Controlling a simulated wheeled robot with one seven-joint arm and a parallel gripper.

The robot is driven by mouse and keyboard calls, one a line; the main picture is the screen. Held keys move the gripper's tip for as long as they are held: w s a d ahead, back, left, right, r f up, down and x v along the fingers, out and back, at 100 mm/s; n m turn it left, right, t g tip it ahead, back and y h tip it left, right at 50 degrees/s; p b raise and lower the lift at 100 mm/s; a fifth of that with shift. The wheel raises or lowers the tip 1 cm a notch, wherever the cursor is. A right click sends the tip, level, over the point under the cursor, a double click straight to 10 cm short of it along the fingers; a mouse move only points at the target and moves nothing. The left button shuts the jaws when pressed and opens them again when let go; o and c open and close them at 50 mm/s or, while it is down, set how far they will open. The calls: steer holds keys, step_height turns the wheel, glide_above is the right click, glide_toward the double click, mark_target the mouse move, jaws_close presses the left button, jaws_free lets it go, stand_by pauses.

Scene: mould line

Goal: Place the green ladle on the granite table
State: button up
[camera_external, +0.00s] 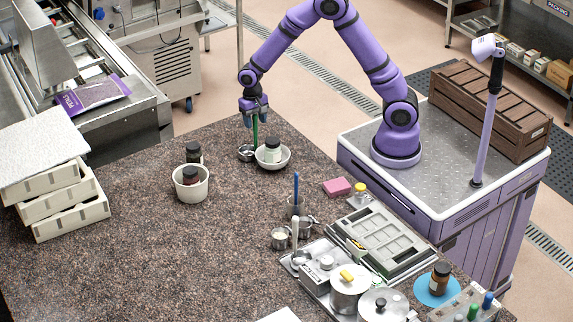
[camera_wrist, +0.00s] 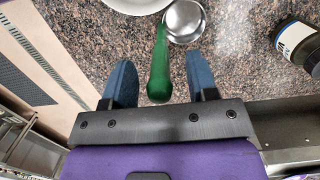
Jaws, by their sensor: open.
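The green ladle (camera_wrist: 159,72) has a green handle and a round metal bowl. In the wrist view its handle lies between the fingers of my gripper (camera_wrist: 165,85), with a gap to each finger. My gripper (camera_external: 254,112) is open around the top of the handle. The granite table (camera_external: 140,250) is dark and speckled. The handle's upper end is partly hidden by my gripper in the external view.
A white bowl (camera_external: 272,164) holding a jar is close to the ladle's right. A dark jar (camera_external: 194,152) and a white pot (camera_external: 191,184) with a jar are to the left. Stacked trays (camera_external: 60,190) stand far left. The table's middle left is clear.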

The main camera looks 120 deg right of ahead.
jaws_close()
steer(key=shift+r, duration=0.1)
